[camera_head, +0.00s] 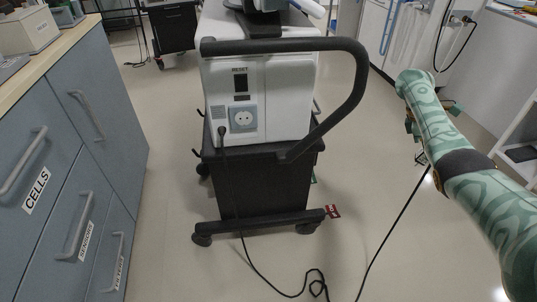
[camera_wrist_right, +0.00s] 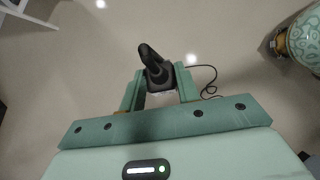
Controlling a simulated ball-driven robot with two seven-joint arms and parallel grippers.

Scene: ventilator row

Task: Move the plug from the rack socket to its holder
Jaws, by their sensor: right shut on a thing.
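My right gripper (camera_wrist_right: 160,82) is shut on a black plug (camera_wrist_right: 152,62) in the right wrist view. A thin black cord runs from the plug's side down to the floor. In the head view the right arm (camera_head: 432,115) comes in from the right, and its gripper is mostly hidden behind the arm, so the plug cannot be made out there. A round socket (camera_head: 243,117) on the white ventilator's rear panel is empty. A black cord end (camera_head: 221,131) sits just left of and below it. I cannot tell which thing is the holder. My left gripper is out of view.
The ventilator (camera_head: 290,90) stands on a dark wheeled cart (camera_head: 265,185) with a black handle (camera_head: 330,45). Blue-grey drawers (camera_head: 65,150) stand at left. Wall sockets (camera_head: 462,18) show at upper right. Black cord (camera_head: 395,225) trails over otherwise clear floor between cart and right arm.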

